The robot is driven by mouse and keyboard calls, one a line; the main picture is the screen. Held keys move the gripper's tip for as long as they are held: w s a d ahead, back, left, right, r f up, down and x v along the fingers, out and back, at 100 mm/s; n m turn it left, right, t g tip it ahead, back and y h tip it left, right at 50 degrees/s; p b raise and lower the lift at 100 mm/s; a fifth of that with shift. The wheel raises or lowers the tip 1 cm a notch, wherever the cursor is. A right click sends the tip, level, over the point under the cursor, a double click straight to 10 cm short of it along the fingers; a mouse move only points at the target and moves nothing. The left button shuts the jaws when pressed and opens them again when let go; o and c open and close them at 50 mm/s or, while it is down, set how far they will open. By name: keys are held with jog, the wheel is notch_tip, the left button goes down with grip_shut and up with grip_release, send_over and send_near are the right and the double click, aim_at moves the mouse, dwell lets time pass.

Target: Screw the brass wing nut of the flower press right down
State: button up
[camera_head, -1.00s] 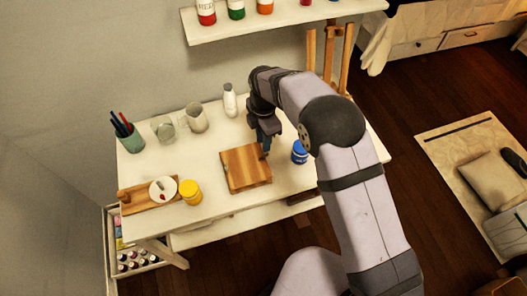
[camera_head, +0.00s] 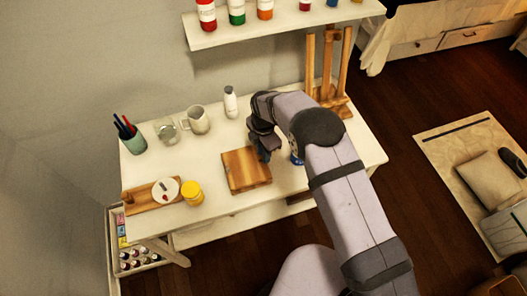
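The flower press (camera_head: 244,172) is a square wooden block lying on the white table (camera_head: 216,210). My gripper (camera_head: 264,158) points down at the press's back right corner. Its fingers are dark and small in this view, and I cannot tell whether they are open or shut. The brass wing nut cannot be made out; it may be hidden by the gripper. I cannot tell whether the fingers touch the press.
A blue jar (camera_head: 296,159) stands right of the press, partly behind my arm. A yellow jar (camera_head: 192,192) and a wooden tray (camera_head: 141,203) are on the left. A white bottle (camera_head: 230,103), a pitcher (camera_head: 196,120), a glass jug (camera_head: 165,131) and a pen cup (camera_head: 133,144) line the back.

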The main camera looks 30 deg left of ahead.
jog(key=shift+f, duration=0.4)
grip_shut()
jog(key=shift+f+m+b, duration=0.1)
jog(key=shift+m+b, duration=0.3)
jog(key=shift+b, duration=0.1)
